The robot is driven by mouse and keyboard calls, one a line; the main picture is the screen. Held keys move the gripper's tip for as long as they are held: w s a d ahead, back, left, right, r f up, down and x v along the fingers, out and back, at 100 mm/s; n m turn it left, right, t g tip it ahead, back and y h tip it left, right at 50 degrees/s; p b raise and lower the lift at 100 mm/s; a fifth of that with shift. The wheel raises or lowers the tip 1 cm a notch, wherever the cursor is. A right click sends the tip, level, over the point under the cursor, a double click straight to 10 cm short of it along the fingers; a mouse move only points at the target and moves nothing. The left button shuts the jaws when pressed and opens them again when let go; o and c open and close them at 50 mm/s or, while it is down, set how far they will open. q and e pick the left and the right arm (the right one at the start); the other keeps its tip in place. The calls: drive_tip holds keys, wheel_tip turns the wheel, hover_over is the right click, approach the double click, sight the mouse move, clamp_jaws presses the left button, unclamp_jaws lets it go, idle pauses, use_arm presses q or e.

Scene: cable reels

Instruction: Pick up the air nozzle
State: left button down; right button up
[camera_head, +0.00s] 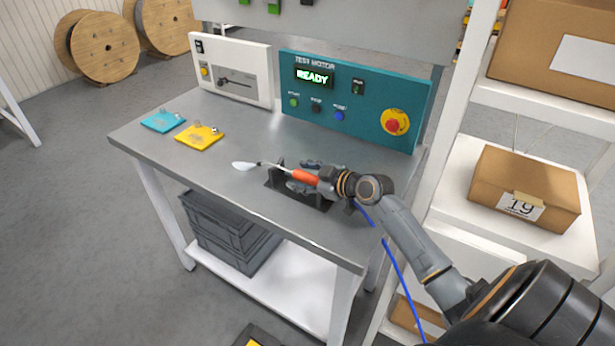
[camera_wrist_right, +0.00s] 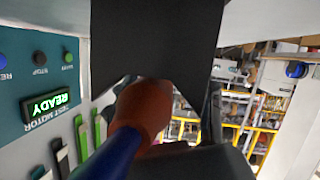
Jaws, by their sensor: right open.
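The air nozzle (camera_head: 302,177) has an orange-red handle, a thin metal neck and a pale spoon-shaped tip. It lies over a black holder (camera_head: 283,186) on the grey bench, its tip pointing left. My right gripper (camera_head: 310,177) is open at the handle's right end, with its fingers around the handle. Whether they touch it cannot be told. In the right wrist view, the handle (camera_wrist_right: 148,103) and blue hose end (camera_wrist_right: 108,155) lie close among dark gripper parts. The blue hose (camera_head: 392,252) hangs off the bench's right side. My left gripper is not in view.
A teal test panel (camera_head: 330,95) reading READY and a white panel (camera_head: 233,70) stand along the bench's back. Blue and yellow plates (camera_head: 200,138) lie at the left. A shelf with cardboard boxes (camera_head: 525,185) stands right. The bench's front middle is clear.

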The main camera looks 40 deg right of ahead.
drive_tip(key=shift+c, duration=0.2)
drive_tip(key=shift+s, duration=0.1)
drive_tip(key=c, duration=0.4)
clamp_jaws()
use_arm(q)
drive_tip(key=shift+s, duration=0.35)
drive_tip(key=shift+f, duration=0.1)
use_arm(e)
drive_tip(key=shift+r, duration=0.1)
